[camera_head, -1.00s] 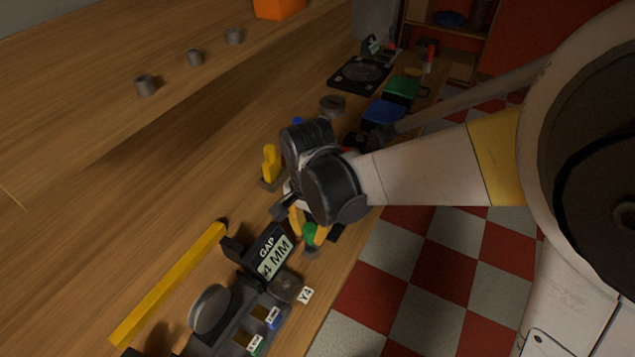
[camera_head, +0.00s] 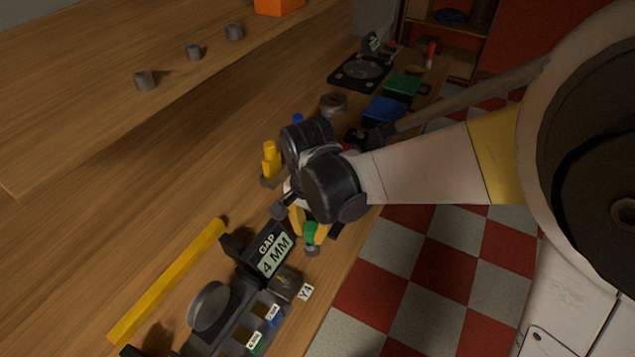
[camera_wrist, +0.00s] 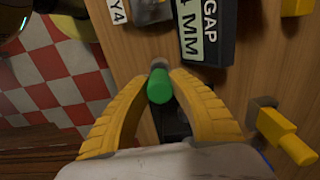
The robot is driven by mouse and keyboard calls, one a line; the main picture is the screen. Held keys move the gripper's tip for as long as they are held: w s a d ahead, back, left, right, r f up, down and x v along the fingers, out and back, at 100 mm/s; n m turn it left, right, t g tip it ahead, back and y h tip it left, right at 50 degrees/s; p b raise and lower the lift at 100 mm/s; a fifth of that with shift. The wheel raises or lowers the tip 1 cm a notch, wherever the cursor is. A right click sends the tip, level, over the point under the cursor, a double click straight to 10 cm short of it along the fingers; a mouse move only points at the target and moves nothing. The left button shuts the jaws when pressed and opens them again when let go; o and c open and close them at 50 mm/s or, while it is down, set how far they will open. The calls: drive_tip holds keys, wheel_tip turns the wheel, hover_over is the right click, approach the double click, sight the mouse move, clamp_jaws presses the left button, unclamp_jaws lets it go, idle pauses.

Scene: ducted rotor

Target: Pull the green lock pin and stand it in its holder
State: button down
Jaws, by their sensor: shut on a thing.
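The green lock pin (camera_head: 311,233) is between the yellow fingers of my gripper (camera_head: 308,226), beside the black GAP 4 MM block. In the wrist view the round green head of the pin (camera_wrist: 160,88) sits between the two fingertips of my gripper (camera_wrist: 164,80), which is shut on it. A small grey piece (camera_wrist: 159,64) shows at the far end of the green part. I cannot tell whether it belongs to the pin or to a holder under it. My wrist hides part of the bench around the pin.
The GAP 4 MM block (camera_head: 262,250) stands close to the pin. A yellow piece on a grey base (camera_head: 270,160) is behind my gripper. A yellow bar (camera_head: 170,280) lies at left. Blue (camera_head: 384,110) and green (camera_head: 403,86) trays are farther back. The bench edge is at right.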

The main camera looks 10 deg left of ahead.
sight(311, 239)
drive_tip(key=shift+f+b, duration=1.2)
drive_tip(key=shift+f, duration=0.4)
drive_tip(key=c, duration=1.2)
unclamp_jaws()
drive_tip(key=shift+r, duration=0.1)
drive_tip(key=r, duration=1.2)
drive_tip(key=shift+d, duration=0.2)
drive_tip(key=s+d+r+n+t, duration=0.1)
drive_tip(key=d+t, duration=0.1)
drive_tip(key=d, duration=0.6)
drive_tip(key=s+d+n+t, duration=0.2)
drive_tip(key=d, duration=0.6)
drive_tip(key=s+d+r+n+t, duration=0.1)
drive_tip(key=s+d+t, duration=0.1)
drive_tip(key=d, duration=0.7)
drive_tip(key=shift+s+d+r+n+t, duration=0.1)
drive_tip(key=shift+s+r+n+t, duration=0.2)
drive_tip(key=shift+t, duration=0.3)
